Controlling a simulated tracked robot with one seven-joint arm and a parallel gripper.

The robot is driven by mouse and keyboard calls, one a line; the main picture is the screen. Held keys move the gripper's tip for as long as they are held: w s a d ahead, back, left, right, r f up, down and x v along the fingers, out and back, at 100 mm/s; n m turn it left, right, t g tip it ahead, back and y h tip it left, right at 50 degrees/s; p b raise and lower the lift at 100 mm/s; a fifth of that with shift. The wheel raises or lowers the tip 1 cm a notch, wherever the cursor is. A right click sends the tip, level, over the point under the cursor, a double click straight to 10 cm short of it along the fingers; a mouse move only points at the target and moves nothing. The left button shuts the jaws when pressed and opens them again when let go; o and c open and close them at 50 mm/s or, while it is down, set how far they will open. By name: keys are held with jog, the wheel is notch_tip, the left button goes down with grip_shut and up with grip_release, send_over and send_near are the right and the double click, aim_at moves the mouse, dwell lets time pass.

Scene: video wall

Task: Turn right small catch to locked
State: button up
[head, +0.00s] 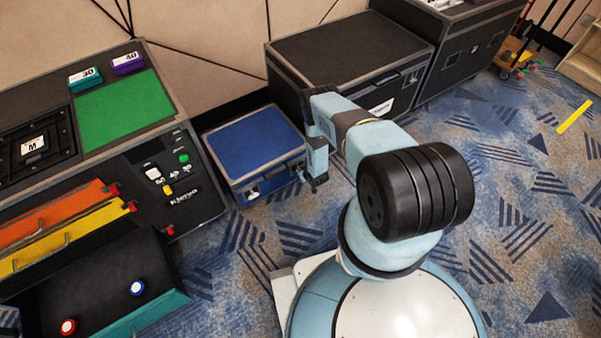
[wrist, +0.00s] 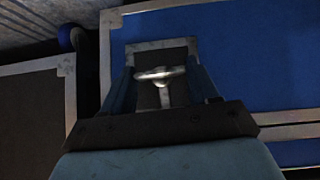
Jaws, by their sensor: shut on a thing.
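The small blue case (head: 255,145) stands on the carpet with its lid down. Its left catch (head: 253,192) shows as a light plate on the front face. The right small catch (wrist: 160,74) is a silver T-shaped turn piece on a dark plate with a grey rim, seen in the wrist view. My gripper (head: 314,183) is at the right end of the case front, and in the wrist view its two fingers (wrist: 162,88) stand on either side of the catch, shut on it. In the head view my gripper and arm largely hide this catch.
A large black case (head: 350,50) stands close behind and right of the blue case. A black console (head: 170,190) with a green panel and open drawer (head: 110,285) is at the left. Patterned carpet (head: 520,220) is clear at the right.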

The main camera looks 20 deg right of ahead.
jog(key=shift+y, duration=0.3)
dwell(0.4)
jog(key=o, duration=1.1)
jog(key=shift+c, duration=0.2)
jog(key=v, duration=1.3)
jog(key=shift+s+r, duration=0.2)
jog(key=shift+r, duration=0.1)
